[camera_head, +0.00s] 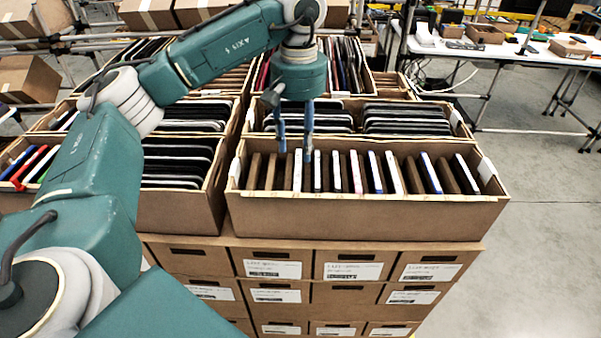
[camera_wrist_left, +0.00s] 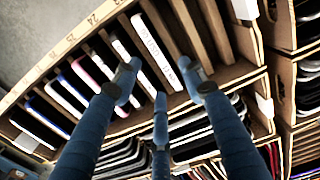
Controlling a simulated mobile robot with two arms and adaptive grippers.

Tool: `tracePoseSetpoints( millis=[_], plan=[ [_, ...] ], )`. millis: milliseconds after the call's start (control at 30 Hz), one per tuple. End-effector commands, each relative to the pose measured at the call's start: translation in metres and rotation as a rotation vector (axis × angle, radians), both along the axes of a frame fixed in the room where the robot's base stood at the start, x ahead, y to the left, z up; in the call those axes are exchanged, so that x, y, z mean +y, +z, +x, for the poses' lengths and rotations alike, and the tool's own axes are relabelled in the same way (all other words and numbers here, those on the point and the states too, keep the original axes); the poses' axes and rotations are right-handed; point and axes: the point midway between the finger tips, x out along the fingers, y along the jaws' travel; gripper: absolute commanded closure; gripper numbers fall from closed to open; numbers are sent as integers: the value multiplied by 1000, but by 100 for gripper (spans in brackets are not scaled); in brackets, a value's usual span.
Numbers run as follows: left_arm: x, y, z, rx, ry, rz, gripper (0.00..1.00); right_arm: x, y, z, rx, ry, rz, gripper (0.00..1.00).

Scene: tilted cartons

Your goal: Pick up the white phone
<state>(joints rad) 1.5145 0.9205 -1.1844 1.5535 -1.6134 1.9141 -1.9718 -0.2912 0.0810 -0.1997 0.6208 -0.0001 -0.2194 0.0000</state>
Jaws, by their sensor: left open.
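Several white phones stand on edge in a row in the front carton (camera_head: 365,215), between brown cardboard dividers. The leftmost white phone (camera_head: 297,171) is below my left gripper (camera_head: 295,148). The gripper points down, open and empty, with its blue fingers apart above the row. In the left wrist view, that white phone (camera_wrist_left: 155,48) appears between the spread fingertips (camera_wrist_left: 161,84), with a second white phone (camera_wrist_left: 126,58) beside it to the left. Whether any fingertip touches a phone or divider, I cannot tell. My right gripper is not in view.
Cartons of dark devices (camera_head: 182,160) stand left of and behind the front carton. Labelled boxes (camera_head: 345,266) are stacked below. The front carton's walls and the close-set dividers leave narrow gaps. Open floor (camera_head: 550,225) lies to the right, with a white table (camera_head: 500,48) behind.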

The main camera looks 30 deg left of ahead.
Motion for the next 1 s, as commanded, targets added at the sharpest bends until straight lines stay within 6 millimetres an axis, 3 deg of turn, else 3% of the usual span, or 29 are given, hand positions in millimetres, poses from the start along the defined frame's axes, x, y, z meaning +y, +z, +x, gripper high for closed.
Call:
tracePoseSetpoints(
  millis=[100, 200, 333, 567, 833, 867, 1000],
  plan=[
    [0, -12, 0, -1, -1, -1, 58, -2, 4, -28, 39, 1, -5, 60],
    [0, -18, 0, 0, 0, 0, 58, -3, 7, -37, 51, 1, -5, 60],
    [-1, -31, -1, 4, -1, 0, 58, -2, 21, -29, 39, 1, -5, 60],
    [-1, -64, 0, 0, -1, -1, 58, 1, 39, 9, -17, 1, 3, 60],
    [-2, -70, 1, -2, -1, -1, 58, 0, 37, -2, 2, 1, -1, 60],
    [-2, -70, 1, -2, -1, -1, 60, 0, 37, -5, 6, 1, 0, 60],
    [-2, -70, 1, -2, -1, -2, 88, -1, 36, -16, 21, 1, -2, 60]
  ],
)
